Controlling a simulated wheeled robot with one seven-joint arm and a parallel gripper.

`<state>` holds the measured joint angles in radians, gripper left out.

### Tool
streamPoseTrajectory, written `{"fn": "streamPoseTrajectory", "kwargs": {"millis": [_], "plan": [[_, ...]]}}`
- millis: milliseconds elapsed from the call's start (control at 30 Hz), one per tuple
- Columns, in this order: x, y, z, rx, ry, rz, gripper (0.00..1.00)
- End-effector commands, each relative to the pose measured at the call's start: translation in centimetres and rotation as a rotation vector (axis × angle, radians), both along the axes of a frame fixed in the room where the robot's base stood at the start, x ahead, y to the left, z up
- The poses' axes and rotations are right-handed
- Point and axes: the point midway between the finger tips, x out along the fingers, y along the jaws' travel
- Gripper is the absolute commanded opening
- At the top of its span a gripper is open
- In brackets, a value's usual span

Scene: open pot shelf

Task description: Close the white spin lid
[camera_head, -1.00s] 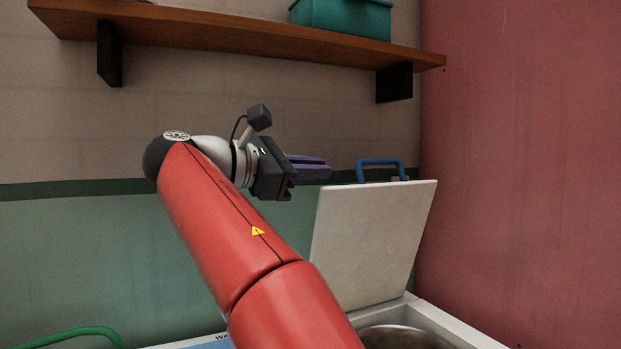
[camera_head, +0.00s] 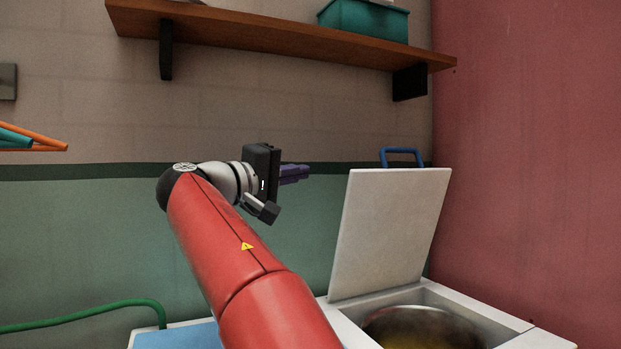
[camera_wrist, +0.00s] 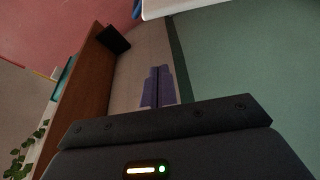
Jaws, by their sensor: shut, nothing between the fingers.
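The white spin lid (camera_head: 392,232) stands open, nearly upright and tilted back a little, at the rear of the white washer's open tub (camera_head: 425,326) in the head view. A blue handle (camera_head: 402,151) shows above its top edge. My gripper (camera_head: 306,172), with purple fingers, is to the left of the lid near the height of its top edge, apart from it, shut and empty. In the wrist view my gripper (camera_wrist: 163,70) points at the wall, and an edge of the white lid (camera_wrist: 185,8) shows at the top.
A wooden shelf (camera_head: 270,37) with a teal box (camera_head: 364,19) runs along the wall above. The red wall (camera_head: 530,170) stands close to the lid's right. A green hose (camera_head: 90,312) lies at the lower left, and orange and teal hangers (camera_head: 35,140) show at the left.

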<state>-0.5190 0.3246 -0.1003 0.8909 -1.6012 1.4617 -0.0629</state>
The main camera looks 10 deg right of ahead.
Motion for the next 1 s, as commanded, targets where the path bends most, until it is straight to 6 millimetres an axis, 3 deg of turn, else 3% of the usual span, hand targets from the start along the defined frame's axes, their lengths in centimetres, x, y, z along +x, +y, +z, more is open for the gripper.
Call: {"fn": "streamPoseTrajectory", "kwargs": {"millis": [467, 700, 1000], "plan": [[4.6, -8.4, 1.1, -0.001, 0.003, -0.006, 0.0], [1.5, -8.6, -0.2, 0.0, 0.003, -0.001, 0.0], [0.7, -8.7, -0.3, -0.001, 0.004, -0.001, 0.0]]}}
